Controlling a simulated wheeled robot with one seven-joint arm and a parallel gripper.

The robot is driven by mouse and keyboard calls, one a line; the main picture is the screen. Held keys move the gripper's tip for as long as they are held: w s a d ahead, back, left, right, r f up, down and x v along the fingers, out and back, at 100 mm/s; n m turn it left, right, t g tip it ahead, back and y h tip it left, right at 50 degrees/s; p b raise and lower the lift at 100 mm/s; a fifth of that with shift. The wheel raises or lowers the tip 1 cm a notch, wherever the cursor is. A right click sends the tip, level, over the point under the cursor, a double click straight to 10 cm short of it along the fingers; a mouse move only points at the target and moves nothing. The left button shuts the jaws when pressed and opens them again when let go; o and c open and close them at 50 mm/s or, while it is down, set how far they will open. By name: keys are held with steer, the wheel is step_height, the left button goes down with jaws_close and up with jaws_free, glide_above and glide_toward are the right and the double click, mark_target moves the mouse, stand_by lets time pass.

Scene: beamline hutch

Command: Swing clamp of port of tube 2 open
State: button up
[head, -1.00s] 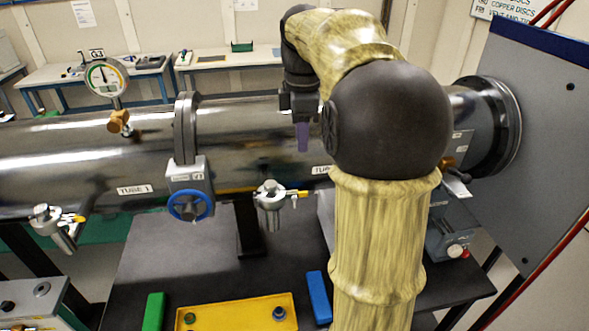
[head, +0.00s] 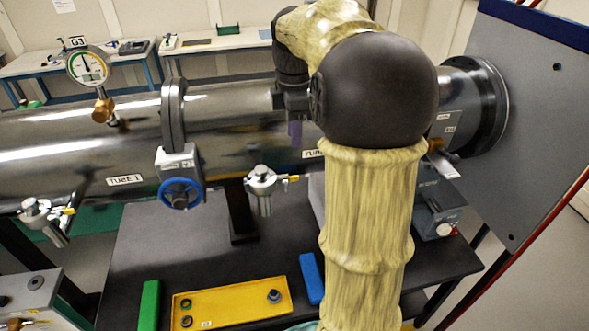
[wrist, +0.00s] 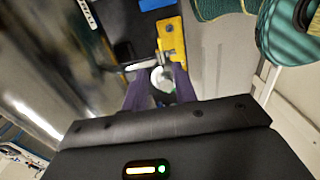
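The port of tube 2 (head: 262,180) is a short metal stub under the long steel tube, with a clamp around its round top. The clamp's yellow-tipped lever (head: 291,178) sticks out to the right; it looks closed, but the detail is small. My gripper (head: 296,133) hangs above and slightly right of the port, its purple fingers pointing down. In the wrist view the fingers (wrist: 160,92) are spread apart. A pale round top (wrist: 161,78), probably the port, shows between or just beyond them, with no clear contact. The tube 2 label (head: 312,154) is partly hidden by my arm.
A blue handwheel valve (head: 181,192) and a gauge (head: 88,67) stand left of the port. Tube 1's port (head: 42,215) is further left. Below, a yellow tray (head: 230,309), a green block (head: 149,305) and a blue block (head: 312,278) lie on the black table.

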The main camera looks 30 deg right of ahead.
mark_target(274, 186)
step_height(274, 186, down, 12)
steer(key=shift+r+p, duration=0.1)
steer(key=shift+p, duration=0.85)
jaws_close()
